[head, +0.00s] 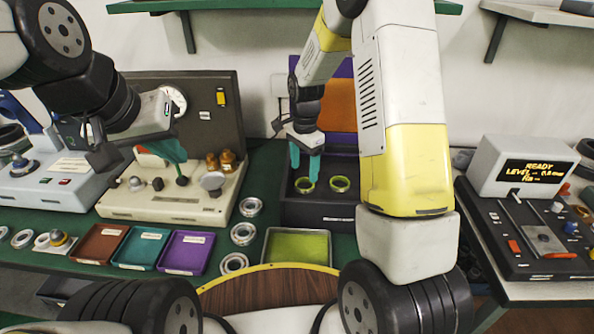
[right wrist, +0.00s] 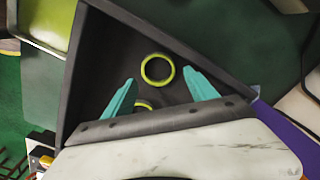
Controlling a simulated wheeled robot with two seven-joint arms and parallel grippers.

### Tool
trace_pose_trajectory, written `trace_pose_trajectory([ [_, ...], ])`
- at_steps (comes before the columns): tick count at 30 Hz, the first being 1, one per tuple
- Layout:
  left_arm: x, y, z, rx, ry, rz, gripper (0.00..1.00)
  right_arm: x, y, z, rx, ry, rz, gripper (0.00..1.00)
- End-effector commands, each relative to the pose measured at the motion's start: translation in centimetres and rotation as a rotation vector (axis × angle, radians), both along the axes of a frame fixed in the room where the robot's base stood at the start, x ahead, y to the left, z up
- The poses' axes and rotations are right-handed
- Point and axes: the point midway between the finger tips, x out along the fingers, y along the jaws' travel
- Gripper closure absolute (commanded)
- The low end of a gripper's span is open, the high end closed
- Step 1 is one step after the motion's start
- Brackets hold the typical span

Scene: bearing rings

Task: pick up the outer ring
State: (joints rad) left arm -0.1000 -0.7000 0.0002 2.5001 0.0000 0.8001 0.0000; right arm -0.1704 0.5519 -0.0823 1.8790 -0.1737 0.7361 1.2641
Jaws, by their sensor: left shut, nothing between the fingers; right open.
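Two yellow-green rings lie in a dark open box: a left ring (head: 305,185) and a right ring (head: 340,184). Which one is the outer ring I cannot tell. My right gripper (head: 307,170) is open and empty, pointing down over the box by the left ring. In the right wrist view one whole ring (right wrist: 157,83) shows near the teal fingertips, and another ring (right wrist: 143,103) is partly hidden between the fingers and the gripper body. My left gripper (head: 178,158) is shut and empty above the beige device, away from the rings.
The dark box (head: 318,216) has raised walls around the rings. A yellow-green tray (head: 298,232) stands in front of it. Several metal bearings (head: 243,234) and brown, teal and purple trays (head: 185,252) lie to the left. A beige device (head: 150,203) stands under my left gripper.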

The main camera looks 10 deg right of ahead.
Motion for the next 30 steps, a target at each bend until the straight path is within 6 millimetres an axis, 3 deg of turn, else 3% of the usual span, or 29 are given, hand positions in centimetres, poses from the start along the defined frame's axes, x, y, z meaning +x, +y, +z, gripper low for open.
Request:
trace_pose_trajectory([
  [9, 0.0, 0.0, 0.0, 0.0, 0.0, 0.0, 1.0, -0.3, -0.2, -4.3, 0.0, 0.002, 0.001, 0.34],
  [17, 0.0, 0.0, 0.0, 0.0, 0.0, 0.0, 1.0, -0.2, -0.2, -4.7, 0.001, -0.001, 0.002, 0.34],
  [26, 0.0, 0.0, 0.0, 0.0, 0.0, 0.0, 1.0, -0.2, -0.2, -4.6, 0.001, -0.001, 0.002, 0.88],
  [30, 0.0, 0.0, 0.0, 0.0, 0.0, 0.0, 1.0, -0.2, -0.2, -4.6, 0.001, -0.001, 0.002, 0.89],
])
